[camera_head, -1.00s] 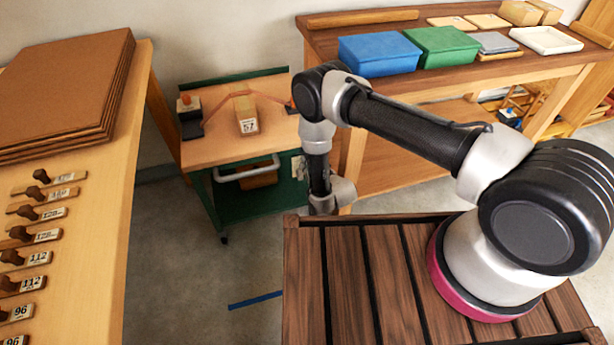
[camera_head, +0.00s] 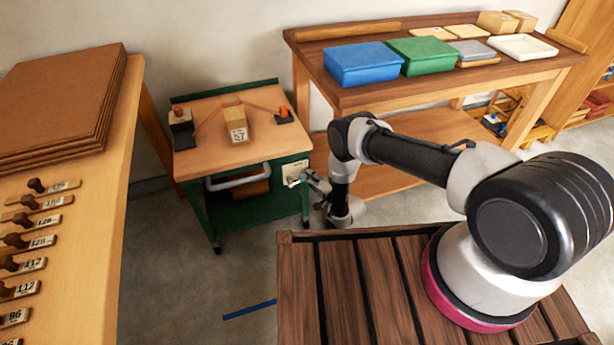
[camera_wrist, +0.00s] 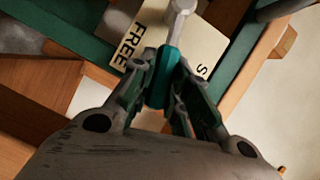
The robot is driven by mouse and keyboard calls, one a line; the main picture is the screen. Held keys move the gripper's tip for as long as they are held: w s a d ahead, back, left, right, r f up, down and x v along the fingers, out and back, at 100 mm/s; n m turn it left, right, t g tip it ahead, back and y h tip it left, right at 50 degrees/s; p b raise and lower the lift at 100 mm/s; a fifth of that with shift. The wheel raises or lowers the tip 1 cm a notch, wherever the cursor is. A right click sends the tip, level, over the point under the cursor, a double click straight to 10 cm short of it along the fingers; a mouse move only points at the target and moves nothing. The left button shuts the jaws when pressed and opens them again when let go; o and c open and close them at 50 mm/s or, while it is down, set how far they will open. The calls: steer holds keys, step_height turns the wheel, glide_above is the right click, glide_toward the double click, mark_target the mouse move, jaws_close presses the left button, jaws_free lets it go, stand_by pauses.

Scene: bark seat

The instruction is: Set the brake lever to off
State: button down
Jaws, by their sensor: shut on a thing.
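The brake lever (camera_wrist: 160,88) has a teal grip on a grey stem in the wrist view. It lies over a pale label plate (camera_wrist: 205,42). The plate reads FREE left of the lever and a word with an S, partly covered, at its right. My gripper (camera_wrist: 164,66) is shut on the teal grip, a finger on each side. In the head view the plate (camera_head: 293,172) is on the right side of the green-framed cart (camera_head: 205,160), with my gripper (camera_head: 313,182) beside it. The lever itself is too small to make out there.
A block marked 57 (camera_head: 236,124) stands on the cart top. A workbench with a blue box (camera_head: 362,64) and a green box (camera_head: 428,56) stands behind my arm. A long table (camera_head: 95,180) is at the left. Open floor lies before the cart.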

steer(key=shift+d+f+m, duration=0.1)
steer(key=shift+f+m, duration=0.3)
steer(key=shift+m, duration=0.1)
steer(key=c, duration=1.3)
jaws_free()
steer(key=shift+c, duration=0.2)
steer(key=f+v, duration=0.1)
steer(key=v, duration=1)
steer(key=shift+s+d+r, duration=0.25)
steer(key=shift+s, duration=0.15)
